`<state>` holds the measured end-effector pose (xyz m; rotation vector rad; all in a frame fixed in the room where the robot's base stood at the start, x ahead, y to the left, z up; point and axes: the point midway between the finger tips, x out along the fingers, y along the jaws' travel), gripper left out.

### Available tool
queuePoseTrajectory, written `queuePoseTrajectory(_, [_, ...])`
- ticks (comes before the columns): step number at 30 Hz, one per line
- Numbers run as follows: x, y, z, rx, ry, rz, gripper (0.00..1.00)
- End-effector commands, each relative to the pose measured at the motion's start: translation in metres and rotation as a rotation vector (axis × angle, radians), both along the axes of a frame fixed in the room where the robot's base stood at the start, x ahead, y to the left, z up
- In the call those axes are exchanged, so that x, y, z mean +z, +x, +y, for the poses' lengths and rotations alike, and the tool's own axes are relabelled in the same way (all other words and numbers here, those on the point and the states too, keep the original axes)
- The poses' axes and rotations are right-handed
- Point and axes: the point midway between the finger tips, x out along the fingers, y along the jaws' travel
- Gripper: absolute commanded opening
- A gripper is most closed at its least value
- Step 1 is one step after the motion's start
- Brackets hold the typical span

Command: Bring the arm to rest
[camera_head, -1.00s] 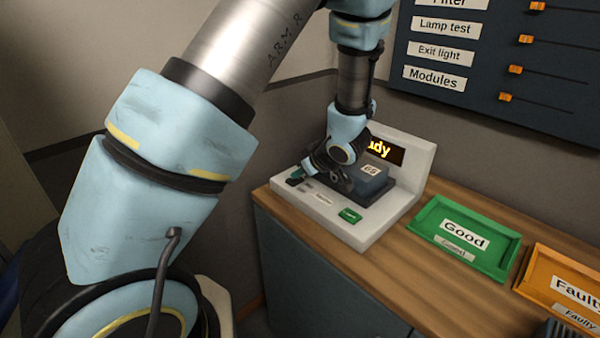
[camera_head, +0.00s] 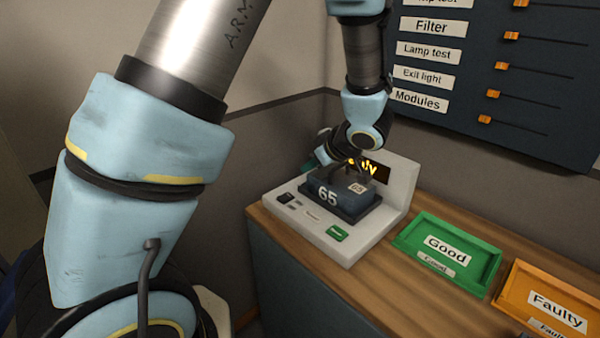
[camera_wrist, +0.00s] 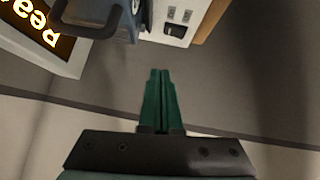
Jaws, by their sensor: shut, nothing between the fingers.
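My arm reaches down from the top of the head view to the tester on the counter. In the wrist view, my gripper (camera_wrist: 161,78) shows two green fingers pressed together with nothing between them. In the head view the fingers are mostly hidden behind the wrist and the module; a bit of green shows (camera_head: 308,166). The gripper is beyond the dark blue module marked 65 (camera_head: 328,196), which sits in the white tester (camera_head: 350,245). The module also shows at the top of the wrist view (camera_wrist: 120,25), apart from the fingers.
The tester display (camera_head: 377,170) is partly hidden in the head view. A green Good tray (camera_head: 485,284) and an orange Faulty tray (camera_head: 505,298) stand to the right on the wooden counter (camera_head: 375,285). A dark panel with orange sliders (camera_head: 493,94) hangs on the wall behind.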

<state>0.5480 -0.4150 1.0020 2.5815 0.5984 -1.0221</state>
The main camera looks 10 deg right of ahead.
Motion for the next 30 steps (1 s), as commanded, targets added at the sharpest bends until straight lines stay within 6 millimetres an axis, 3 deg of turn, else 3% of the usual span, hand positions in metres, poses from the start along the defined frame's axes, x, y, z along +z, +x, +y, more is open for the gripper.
queuePoseTrajectory(14, [0.007,-0.006,-0.004,0.001,-0.001,0.0,0.0])
queuePoseTrajectory(19, [0.014,0.011,0.002,-0.044,-0.043,-0.002,0.0])
queuePoseTrajectory(25, [0.033,0.047,0.029,-0.237,-0.161,0.034,0.0])
queuePoseTrajectory(30, [0.041,0.041,0.07,-0.418,-0.207,0.143,0.0])
